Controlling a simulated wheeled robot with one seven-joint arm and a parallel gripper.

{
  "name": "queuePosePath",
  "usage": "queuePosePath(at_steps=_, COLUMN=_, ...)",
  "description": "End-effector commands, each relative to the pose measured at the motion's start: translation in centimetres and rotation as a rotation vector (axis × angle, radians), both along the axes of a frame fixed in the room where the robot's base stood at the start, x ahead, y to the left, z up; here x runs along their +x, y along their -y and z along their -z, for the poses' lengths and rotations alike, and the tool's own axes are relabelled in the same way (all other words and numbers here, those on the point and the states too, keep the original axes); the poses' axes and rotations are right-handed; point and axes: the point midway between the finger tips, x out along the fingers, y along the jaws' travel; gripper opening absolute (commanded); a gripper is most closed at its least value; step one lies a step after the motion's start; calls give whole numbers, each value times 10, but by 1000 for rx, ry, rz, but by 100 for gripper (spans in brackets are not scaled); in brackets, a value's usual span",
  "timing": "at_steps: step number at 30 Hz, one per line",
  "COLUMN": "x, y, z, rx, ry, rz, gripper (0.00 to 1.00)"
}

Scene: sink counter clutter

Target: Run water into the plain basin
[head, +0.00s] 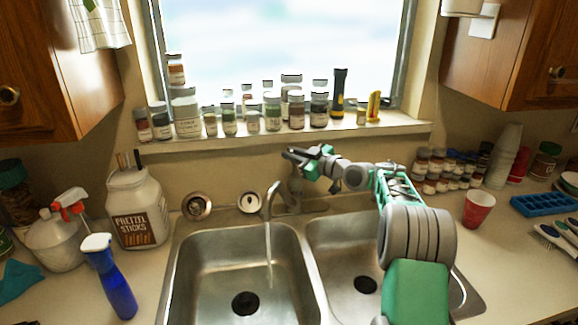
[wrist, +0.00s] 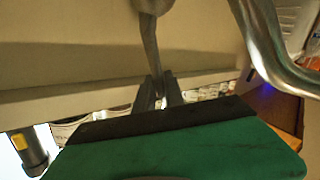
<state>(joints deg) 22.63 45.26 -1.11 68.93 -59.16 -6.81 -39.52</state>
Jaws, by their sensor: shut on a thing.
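The faucet spout (head: 268,200) curves over the left basin (head: 200,262), and a thin stream of water (head: 268,242) falls from it into that basin. The spout also shows at the upper right of the wrist view (wrist: 262,45). The faucet handle (wrist: 150,45) is a slim metal lever. My gripper (wrist: 158,92) is shut on its end, with one finger on each side. In the head view, my gripper (head: 303,158) is above the faucet base (head: 294,192) and partly hides the handle. The right basin (head: 340,258) is partly covered by my arm.
Jars and a flashlight (head: 339,92) line the windowsill behind the faucet. A pretzel jar (head: 137,210) and blue spray bottle (head: 110,280) stand left of the sink. A red cup (head: 478,210), spice jars (head: 432,172) and a blue tray (head: 543,204) are on the right counter.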

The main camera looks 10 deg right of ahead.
Motion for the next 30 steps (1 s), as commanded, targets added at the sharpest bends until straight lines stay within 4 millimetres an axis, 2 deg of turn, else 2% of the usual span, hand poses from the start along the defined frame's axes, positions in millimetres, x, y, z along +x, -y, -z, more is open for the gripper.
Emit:
queuePosePath(at_steps=12, x=5, y=5, z=-2, rx=49, ry=-60, rz=1, gripper=0)
queuePosePath(at_steps=13, x=5, y=5, z=-2, rx=49, ry=-60, rz=1, gripper=15)
queuePosePath(at_steps=21, x=5, y=5, z=-2, rx=49, ry=-59, rz=2, gripper=36)
queuePosePath(at_steps=30, x=1, y=8, z=-2, rx=49, ry=-59, rz=3, gripper=36)
